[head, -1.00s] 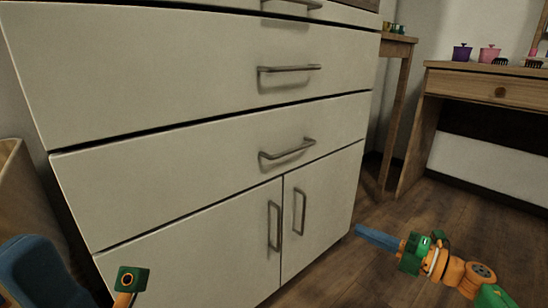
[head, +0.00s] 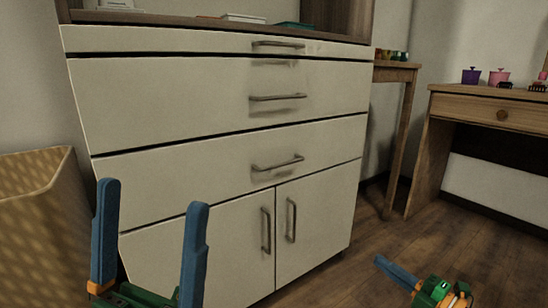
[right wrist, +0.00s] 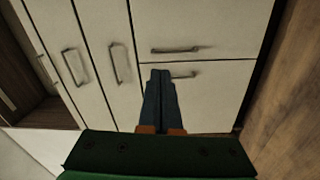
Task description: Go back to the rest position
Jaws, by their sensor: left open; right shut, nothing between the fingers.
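My left gripper (head: 150,245) is at the lower left of the head view, its two blue fingers spread and pointing up, with nothing between them. It stands in front of the white cabinet's lower left part. My right gripper (head: 382,262) is at the lower right of the head view, over the wooden floor, to the right of the cabinet. In the right wrist view its two blue fingers (right wrist: 160,78) lie together and hold nothing. The cabinet's drawers and doors show beyond them.
The white cabinet (head: 200,170) has several drawers and two lower doors, all closed, with metal handles. A woven basket (head: 40,215) stands at the left. A wooden desk (head: 480,105) with small pots stands at the right. The wooden floor (head: 400,225) between is clear.

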